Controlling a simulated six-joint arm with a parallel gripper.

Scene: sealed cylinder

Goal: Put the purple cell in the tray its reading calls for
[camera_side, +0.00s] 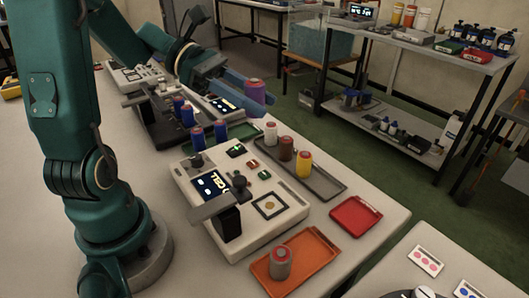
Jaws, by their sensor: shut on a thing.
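My gripper (248,90), with blue fingers, is shut on the purple cell (256,94), which is upright with a reddish top. It holds the cell above the far side of the work table. The tester (240,212) has a dark display (211,185) with pale characters that I cannot read surely. Its square pad (269,206) looks bare. The orange tray (315,247) at the front holds a grey cell (280,264). The red tray (355,216) is empty. A green tray (243,132) lies behind the tester, partly hidden.
A dark grey tray (325,185) holds a white cell (270,133), a brown cell (286,149) and a yellow cell (303,165). Several blue cells (221,132) stand left of it. Another instrument (140,80) stands behind. The table's right edge is close to the red tray.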

